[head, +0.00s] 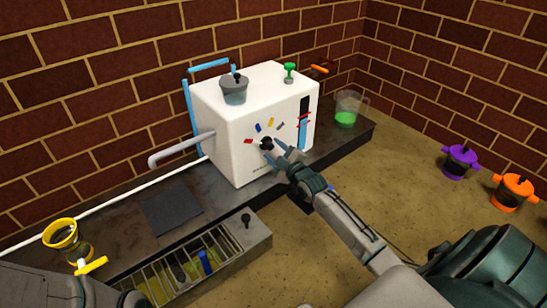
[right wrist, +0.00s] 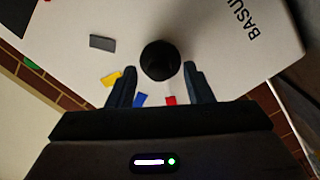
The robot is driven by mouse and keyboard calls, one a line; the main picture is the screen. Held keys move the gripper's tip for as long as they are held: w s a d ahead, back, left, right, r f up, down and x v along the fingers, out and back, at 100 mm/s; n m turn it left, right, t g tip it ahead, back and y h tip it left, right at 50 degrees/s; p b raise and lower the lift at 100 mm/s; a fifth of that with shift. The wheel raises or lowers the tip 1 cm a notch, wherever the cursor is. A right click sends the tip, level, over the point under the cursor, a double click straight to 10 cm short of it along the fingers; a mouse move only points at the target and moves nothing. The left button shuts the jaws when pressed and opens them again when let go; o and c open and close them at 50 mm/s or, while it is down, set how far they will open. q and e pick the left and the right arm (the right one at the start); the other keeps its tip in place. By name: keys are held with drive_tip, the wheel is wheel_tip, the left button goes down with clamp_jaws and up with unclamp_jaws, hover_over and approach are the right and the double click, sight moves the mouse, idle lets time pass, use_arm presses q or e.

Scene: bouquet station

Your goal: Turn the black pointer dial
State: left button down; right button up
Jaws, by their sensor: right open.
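The black pointer dial (head: 266,144) sits on the front face of a white box-shaped machine (head: 235,160), with short coloured marks in an arc above it. In the right wrist view the dial (right wrist: 160,60) shows as a round black knob; which way its pointer faces cannot be told. My right gripper (head: 277,152) is open at the machine's front, its fingers reaching toward the dial. In the right wrist view its two fingertips (right wrist: 159,70) lie on either side of the dial, with gaps; whether they reach around it is unclear. My left gripper is not seen.
A grey lidded pot (head: 234,90) and a green knob (head: 289,72) are on top of the machine. A pipe (head: 180,148) juts left. A jug with green liquid (head: 347,110) stands right. A grated basin (head: 190,268) and a yellow-handled item (head: 62,234) are in front.

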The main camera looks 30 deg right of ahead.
drive_tip(key=shift+w, duration=0.4)
drive_tip(key=c, duration=1)
drive_tip(key=shift+r+m, duration=0.1)
drive_tip(key=shift+m, duration=0.2)
drive_tip(key=m, duration=0.3)
drive_tip(key=shift+p, duration=0.3)
drive_tip(key=shift+m+g, duration=0.3)
drive_tip(key=shift+m, duration=1.6)
drive_tip(key=shift+p, duration=0.3)
